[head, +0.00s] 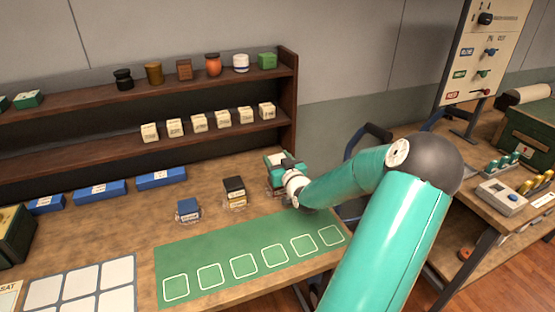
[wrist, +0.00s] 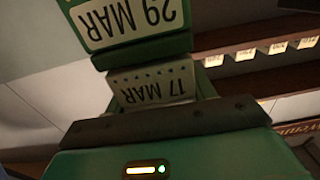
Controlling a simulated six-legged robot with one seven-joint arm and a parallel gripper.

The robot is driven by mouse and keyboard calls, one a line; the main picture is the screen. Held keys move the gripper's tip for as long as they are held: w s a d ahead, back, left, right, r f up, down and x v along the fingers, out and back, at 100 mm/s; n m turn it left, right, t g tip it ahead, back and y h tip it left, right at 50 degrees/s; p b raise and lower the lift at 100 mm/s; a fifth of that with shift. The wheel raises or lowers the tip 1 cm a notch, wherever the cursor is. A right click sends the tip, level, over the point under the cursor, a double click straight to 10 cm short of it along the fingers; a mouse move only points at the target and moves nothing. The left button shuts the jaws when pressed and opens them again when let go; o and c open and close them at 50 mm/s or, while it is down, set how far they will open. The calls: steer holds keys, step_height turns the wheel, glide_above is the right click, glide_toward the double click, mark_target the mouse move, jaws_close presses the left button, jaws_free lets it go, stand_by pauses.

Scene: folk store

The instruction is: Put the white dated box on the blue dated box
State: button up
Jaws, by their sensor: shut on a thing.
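The white dated box (wrist: 152,84), marked 17 MAR, is in my gripper (head: 278,163). In the wrist view its label is upside down. A green dated box (wrist: 130,20), marked 29 MAR, lies right beside it in that view; whether they touch is unclear. The blue dated box (head: 189,206) stands on a small clear stand on the table, to the left of my gripper in the head view. Its top looks bare. My gripper is shut on the white box, and the fingertips are partly hidden.
A black-topped box (head: 234,186) stands between the blue box and my gripper. A green mat (head: 208,252) with white squares lies in front, empty. Blue bins (head: 100,191) line the back. Shelves (head: 190,86) behind hold small jars and pale boxes.

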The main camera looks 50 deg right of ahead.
steer(key=shift+f, duration=0.15)
steer(key=o, duration=1)
steer(key=shift+f, duration=0.1)
steer(key=shift+o, duration=0.2)
steer(key=v, duration=1.4)
steer(key=shift+d+r, duration=0.15)
steer(key=shift+r, duration=0.15)
